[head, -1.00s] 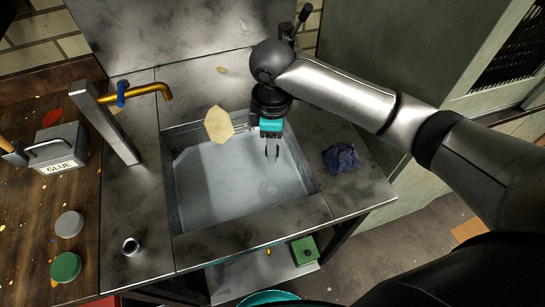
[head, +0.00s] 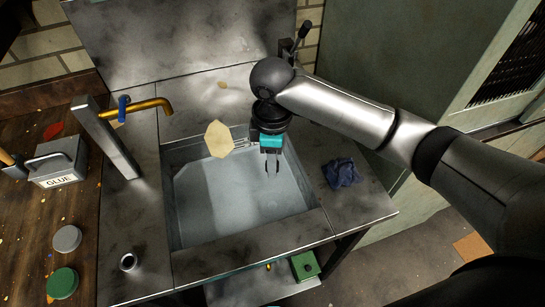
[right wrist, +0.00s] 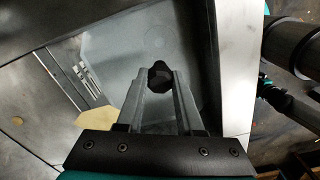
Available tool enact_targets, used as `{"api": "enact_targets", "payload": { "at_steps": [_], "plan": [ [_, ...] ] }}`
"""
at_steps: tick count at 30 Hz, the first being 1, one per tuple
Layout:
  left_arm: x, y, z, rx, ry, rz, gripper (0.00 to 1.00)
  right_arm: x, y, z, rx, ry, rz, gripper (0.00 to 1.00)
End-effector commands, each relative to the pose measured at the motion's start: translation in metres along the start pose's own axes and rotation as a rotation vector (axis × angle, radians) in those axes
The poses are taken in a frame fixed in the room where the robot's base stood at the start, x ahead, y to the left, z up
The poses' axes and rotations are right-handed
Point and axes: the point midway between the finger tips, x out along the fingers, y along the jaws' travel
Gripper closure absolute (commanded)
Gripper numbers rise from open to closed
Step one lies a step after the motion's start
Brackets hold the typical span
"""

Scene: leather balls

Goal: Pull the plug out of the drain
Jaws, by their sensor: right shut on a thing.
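The grey metal sink (head: 180,225) holds what looks like pale, cloudy water. My right gripper (head: 269,170) is over the sink's right half, fingers pointing down. In the right wrist view the right gripper (right wrist: 159,82) is shut on a small dark faceted plug (right wrist: 159,74) between its fingertips. A faint round ring, likely the drain (right wrist: 155,38), shows in the sink beyond the plug. I cannot tell how high the plug is above it. The plug is too small to make out in the head view. My left gripper is not in view.
A brass faucet (head: 150,106) reaches in from the left. A pale, flat, many-sided piece (head: 219,139) is at the sink's back edge, close to my right gripper. A blue rag (head: 342,172) lies right of the sink, and a glue box (head: 57,166) stands left.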

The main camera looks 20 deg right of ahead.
Motion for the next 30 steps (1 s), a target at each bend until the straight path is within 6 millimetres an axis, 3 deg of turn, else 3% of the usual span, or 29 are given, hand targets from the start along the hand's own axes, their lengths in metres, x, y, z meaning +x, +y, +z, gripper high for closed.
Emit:
{"api": "enact_targets", "payload": {
  "at_steps": [30],
  "plan": [
    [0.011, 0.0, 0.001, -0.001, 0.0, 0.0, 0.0, 0.036, 0.0, 0.0, -0.001, 0.0, -0.001, 1.0]
  ]
}}
